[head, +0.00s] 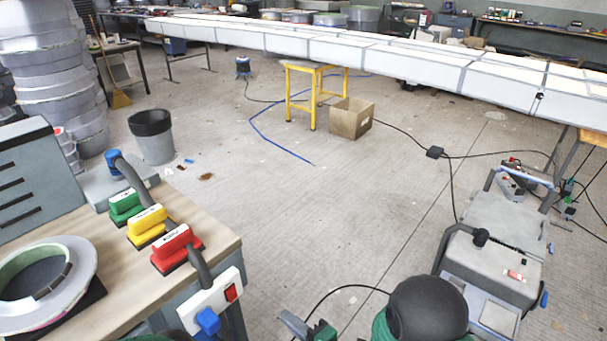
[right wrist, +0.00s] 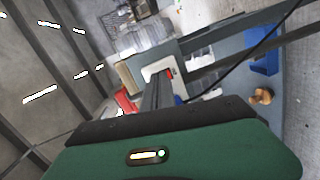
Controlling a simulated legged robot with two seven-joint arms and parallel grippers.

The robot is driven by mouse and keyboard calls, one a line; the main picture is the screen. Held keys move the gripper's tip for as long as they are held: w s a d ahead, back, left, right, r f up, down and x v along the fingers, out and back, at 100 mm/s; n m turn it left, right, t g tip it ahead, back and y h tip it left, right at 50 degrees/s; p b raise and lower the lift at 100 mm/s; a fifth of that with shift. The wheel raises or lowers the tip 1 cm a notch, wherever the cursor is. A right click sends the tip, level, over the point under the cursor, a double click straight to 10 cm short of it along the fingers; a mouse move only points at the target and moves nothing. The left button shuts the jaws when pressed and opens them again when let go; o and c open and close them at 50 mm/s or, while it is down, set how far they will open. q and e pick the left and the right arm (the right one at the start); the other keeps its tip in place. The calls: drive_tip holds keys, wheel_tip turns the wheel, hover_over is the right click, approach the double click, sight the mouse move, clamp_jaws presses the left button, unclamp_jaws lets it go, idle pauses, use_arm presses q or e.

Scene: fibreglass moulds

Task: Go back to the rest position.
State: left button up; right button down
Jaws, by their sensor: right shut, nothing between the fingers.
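My right gripper (head: 297,322) shows at the bottom of the head view, over the floor just right of the workbench. Its fingers also show in the right wrist view (right wrist: 157,92), shut together with nothing between them. My left gripper is not in the head view; only a small green bit of what may be my left arm shows at the bottom edge.
A workbench (head: 105,238) stands at the left with green (head: 125,206), yellow (head: 147,226) and red (head: 176,248) labelled blocks and a white power strip (head: 212,303). A grey wheeled machine (head: 492,252) stands at the right. The floor between is mostly clear, with a cable.

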drive_tip(key=w+d+m+h, duration=0.3)
drive_tip(key=d+m+h, duration=0.4)
drive_tip(key=d, duration=0.4)
drive_tip(key=s+d+m+g+h, duration=0.45)
drive_tip(key=s+d+m, duration=0.35)
drive_tip(key=d+m, duration=0.3)
drive_tip(key=s+d+r+m+g, duration=0.1)
drive_tip(key=s+d+m+g, duration=0.25)
drive_tip(key=s+m, duration=0.55)
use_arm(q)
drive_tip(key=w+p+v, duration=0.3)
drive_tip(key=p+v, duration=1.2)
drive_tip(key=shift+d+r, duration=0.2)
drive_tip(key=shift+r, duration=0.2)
use_arm(e)
wheel_tip(320, 180, up, 15)
drive_tip(key=n, duration=0.1)
drive_tip(key=shift+s+a, duration=0.25)
drive_tip(key=shift+a, duration=0.1)
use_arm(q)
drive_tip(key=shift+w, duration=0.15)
